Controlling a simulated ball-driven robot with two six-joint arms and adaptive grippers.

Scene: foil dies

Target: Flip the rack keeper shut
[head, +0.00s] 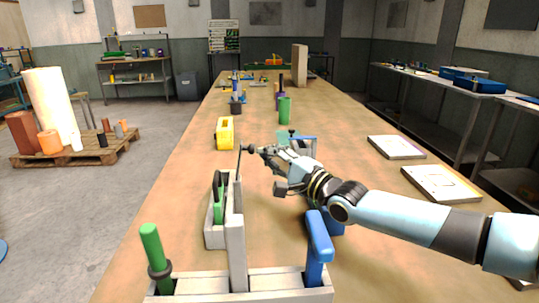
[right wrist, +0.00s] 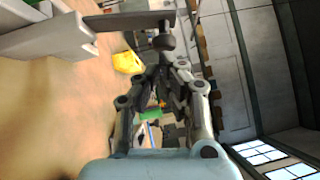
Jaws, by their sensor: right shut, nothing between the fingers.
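The pale grey rack (head: 235,240) stands on the near part of the bench and holds a disc-like green-and-black tool (head: 218,198). A thin dark bar, which looks like the keeper (head: 239,164), stands up steeply at the rack's far end. My right gripper (head: 248,149) is shut and empty, its tips close to the bar's upper end. In the right wrist view the keeper (right wrist: 125,21) crosses just beyond my fingertips (right wrist: 164,50), with the rack (right wrist: 55,40) at upper left. I cannot tell whether the tips touch it. My left gripper is out of view.
A near holder (head: 280,283) carries a green handle (head: 153,246) and a blue handle (head: 319,237). A yellow block (head: 225,132) and a green cylinder (head: 285,110) stand farther back. Flat boxes (head: 440,183) lie at right. The bench left of the rack is clear.

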